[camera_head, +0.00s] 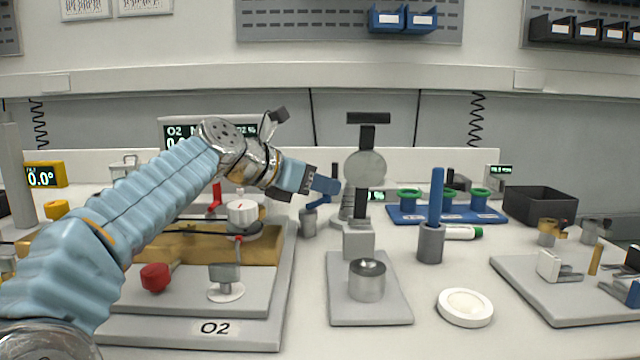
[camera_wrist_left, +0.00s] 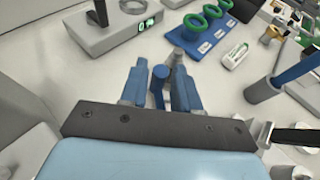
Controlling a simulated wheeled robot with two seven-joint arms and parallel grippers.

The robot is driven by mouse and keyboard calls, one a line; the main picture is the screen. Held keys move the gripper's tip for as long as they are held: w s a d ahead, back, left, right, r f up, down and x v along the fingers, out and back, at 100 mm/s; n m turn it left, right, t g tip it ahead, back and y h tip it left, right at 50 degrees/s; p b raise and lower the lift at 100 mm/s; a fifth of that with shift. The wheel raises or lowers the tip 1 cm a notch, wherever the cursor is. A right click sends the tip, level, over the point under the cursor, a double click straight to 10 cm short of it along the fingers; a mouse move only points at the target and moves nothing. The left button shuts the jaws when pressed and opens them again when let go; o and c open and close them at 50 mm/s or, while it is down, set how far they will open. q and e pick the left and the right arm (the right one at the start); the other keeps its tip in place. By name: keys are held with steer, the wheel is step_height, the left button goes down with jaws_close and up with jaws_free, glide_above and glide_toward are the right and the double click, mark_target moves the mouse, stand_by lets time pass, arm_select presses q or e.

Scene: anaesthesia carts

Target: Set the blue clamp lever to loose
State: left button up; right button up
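A blue lever (camera_head: 317,203) sits on a short grey post (camera_head: 308,223) just right of the O2 board in the head view; I take it as the clamp lever. My left gripper (camera_head: 328,186) reaches in from the left, its blue fingers close above it and partly covering it. In the left wrist view the lever's round blue end (camera_wrist_left: 160,73) lies between the two fingers of the left gripper (camera_wrist_left: 158,75). The fingers are apart, with narrow gaps beside the lever; no firm grip shows. My right gripper is not in view.
The O2 board (camera_head: 262,335) lies under my left arm. A grey stand (camera_head: 365,168) rises right of the gripper. A blue rod (camera_head: 437,195) stands in a grey holder. A blue rack (camera_head: 405,214) with green rings is behind. A white round dish (camera_head: 466,307) lies in front.

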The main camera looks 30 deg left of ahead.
arm_select(q)
jaws_close()
steer(key=shift+d+r+m+g+h+p, duration=0.2)
steer(key=shift+m+h+p, duration=0.2)
steer(key=shift+p, duration=0.2)
steer(key=shift+d+r+m+g+h+p, duration=0.1)
steer(key=shift+m+g+h+p, duration=0.1)
steer(key=shift+m+h+p, duration=0.3)
steer(key=shift+d+f+m+g+h+p, duration=0.2)
steer(key=shift+m+g+h+p, duration=0.1)
steer(key=shift+m+h+p, duration=0.15)
steer(key=shift+f, duration=0.15)
steer(key=shift+o, duration=1.6)
jaws_free()
steer(key=shift+s+a, duration=0.1)
